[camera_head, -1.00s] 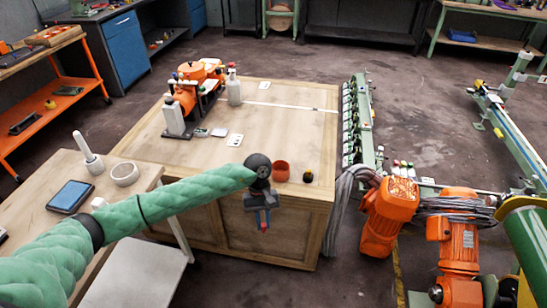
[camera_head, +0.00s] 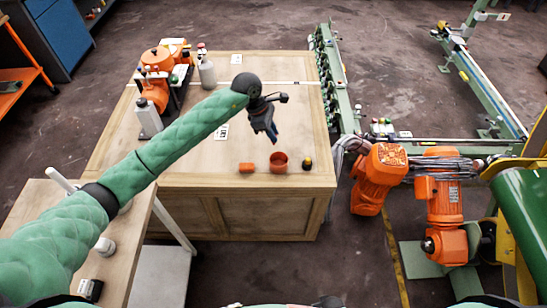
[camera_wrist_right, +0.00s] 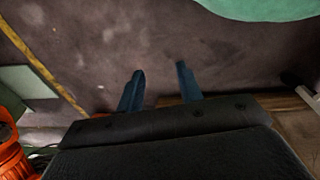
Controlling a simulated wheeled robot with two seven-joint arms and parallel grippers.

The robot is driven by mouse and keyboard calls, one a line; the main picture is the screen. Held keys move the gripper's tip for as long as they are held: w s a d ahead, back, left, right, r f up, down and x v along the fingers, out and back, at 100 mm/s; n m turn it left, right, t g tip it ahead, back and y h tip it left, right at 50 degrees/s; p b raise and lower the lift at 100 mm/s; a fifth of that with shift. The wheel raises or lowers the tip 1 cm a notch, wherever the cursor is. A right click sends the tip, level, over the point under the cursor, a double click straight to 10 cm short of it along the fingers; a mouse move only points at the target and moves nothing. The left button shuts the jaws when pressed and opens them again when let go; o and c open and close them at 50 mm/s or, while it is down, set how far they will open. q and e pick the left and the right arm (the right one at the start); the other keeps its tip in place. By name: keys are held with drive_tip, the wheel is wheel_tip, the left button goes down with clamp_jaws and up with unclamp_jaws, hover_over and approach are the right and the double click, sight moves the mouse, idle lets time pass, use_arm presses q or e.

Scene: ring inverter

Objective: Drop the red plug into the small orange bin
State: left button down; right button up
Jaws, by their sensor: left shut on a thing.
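The small orange bin (camera_head: 278,164), a round open cup, stands near the front edge of the wooden workbench. My left gripper (camera_head: 273,138) points down above the bench, a little behind and left of the bin in the head view. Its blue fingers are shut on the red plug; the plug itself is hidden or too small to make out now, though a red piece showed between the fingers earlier. My right gripper (camera_wrist_right: 160,68) shows in the right wrist view with its two blue fingers apart and nothing between them, above the floor.
Orange motors (camera_head: 380,178) are right of the workbench (camera_head: 200,180).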

use_arm(q)
drive_tip(key=shift+f, duration=2.9)
drive_tip(key=c, duration=1.3)
unclamp_jaws()
use_arm(e)
drive_tip(key=shift+r, duration=0.3)
use_arm(q)
drive_tip(key=shift+r+b, duration=0.15)
drive_tip(key=shift+b, duration=0.15)
drive_tip(key=shift+b+v, duration=1.5)
drive_tip(key=shift+v, duration=2.25)
use_arm(e)
wheel_tip(320, 180, up, 8)
drive_tip(key=w+a, duration=0.2)
drive_tip(key=shift+a+f+g, duration=0.25)
drive_tip(key=shift+g, duration=0.05)
use_arm(q)
drive_tip(key=shift+s, duration=0.1)
